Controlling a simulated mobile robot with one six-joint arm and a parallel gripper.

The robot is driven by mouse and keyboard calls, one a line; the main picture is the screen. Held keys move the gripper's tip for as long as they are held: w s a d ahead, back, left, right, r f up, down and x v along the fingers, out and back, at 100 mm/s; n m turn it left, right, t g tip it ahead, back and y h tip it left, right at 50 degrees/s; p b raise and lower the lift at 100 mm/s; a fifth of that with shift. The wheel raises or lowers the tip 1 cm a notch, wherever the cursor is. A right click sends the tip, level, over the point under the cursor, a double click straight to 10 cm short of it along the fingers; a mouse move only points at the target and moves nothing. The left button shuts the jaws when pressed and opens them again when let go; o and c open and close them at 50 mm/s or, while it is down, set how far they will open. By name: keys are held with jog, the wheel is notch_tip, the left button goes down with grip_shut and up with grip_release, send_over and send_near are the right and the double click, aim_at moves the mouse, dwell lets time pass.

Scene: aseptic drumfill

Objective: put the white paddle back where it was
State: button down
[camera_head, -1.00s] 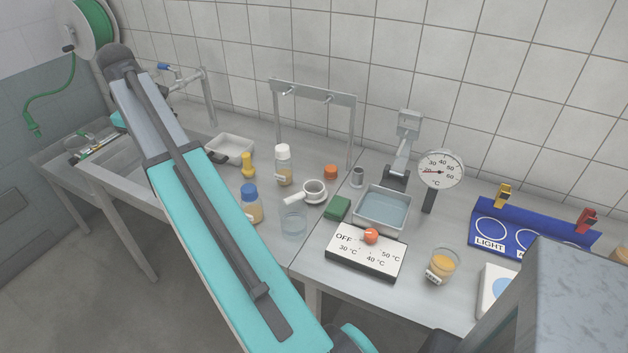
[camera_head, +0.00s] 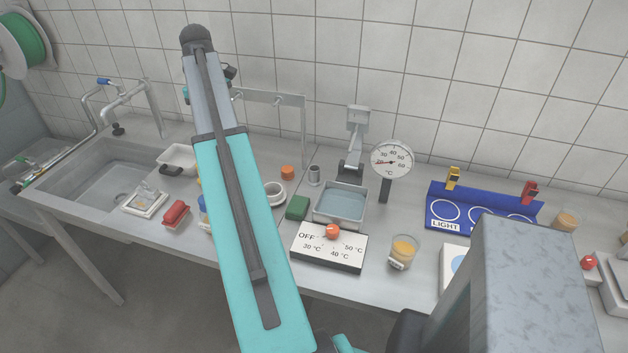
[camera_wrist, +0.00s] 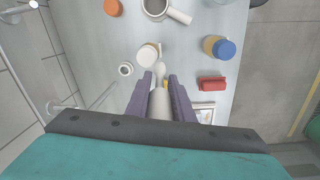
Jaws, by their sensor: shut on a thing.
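In the wrist view my gripper (camera_wrist: 160,86) is shut on a pale, narrow piece that I take for the white paddle (camera_wrist: 161,104). It lies lengthwise between the two dark fingers, and its rounded end shows just beyond the fingertips. In the head view the paddle is hidden behind my arm, and only a bit of the gripper shows near the left end of the grey peg rail (camera_head: 275,98). The rail stands at the back of the bench with small pegs on its crossbar. Its left part is hidden by my arm.
Below the gripper are a white-capped bottle (camera_wrist: 148,52), a blue-capped bottle (camera_wrist: 222,48) and a red block (camera_wrist: 212,83). The sink (camera_head: 95,185) is left. A water bath (camera_head: 341,204), dial thermometer (camera_head: 391,160) and amber beaker (camera_head: 403,251) stand right. The tiled wall is close behind.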

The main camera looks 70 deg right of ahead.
jog(key=s+d+f+m, duration=0.1)
jog(key=s+d+f, duration=0.1)
jog(key=s+d, duration=0.5)
jog(key=s+d+f+m, duration=0.2)
jog(key=s+d, duration=0.6)
jog(key=s, duration=0.9)
jog(key=shift+f+m+y, duration=0.3)
notch_tip(320, 180, down, 6)
jog(key=p, duration=0.2)
jog(key=shift+f, duration=0.15)
jog(key=shift+f+p, duration=0.75)
jog(key=shift+f, duration=1.05)
jog(key=shift+f, duration=0.15)
